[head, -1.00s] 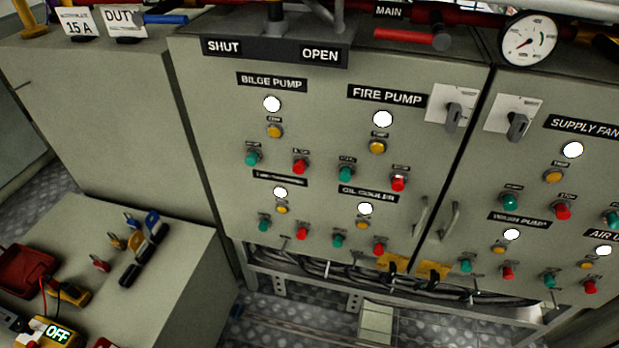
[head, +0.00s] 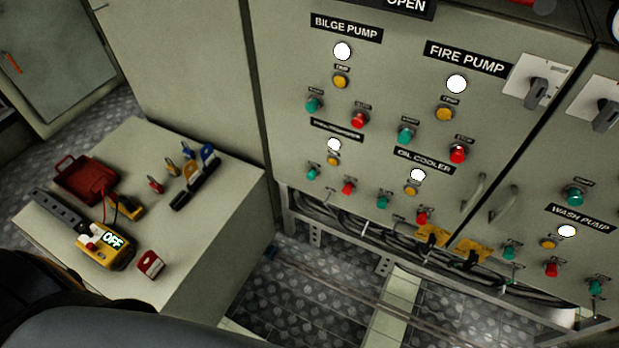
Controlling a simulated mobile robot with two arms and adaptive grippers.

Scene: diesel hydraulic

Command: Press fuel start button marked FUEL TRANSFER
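A grey control cabinet (head: 290,120) stands ahead with groups of lamps and buttons. Below the bilge pump group is a group whose black label (head: 352,136) is small, blurred and partly covered by a lit white lamp (head: 334,144), so I cannot read it for certain. This group has a yellow button (head: 333,160), a green button (head: 312,173) at lower left and a red button (head: 348,188) at lower right. The small tags over these buttons are not legible. Neither of my grippers is in view; nothing touches the buttons.
Bilge pump (head: 346,28), fire pump (head: 467,58) and oil cooler (head: 424,161) labels mark neighbouring groups. A low bench (head: 215,245) at left holds a yellow meter (head: 105,255), a red case (head: 86,180) and padlocks. Cables run under the cabinet. Checker-plate floor (head: 290,290) is open in front.

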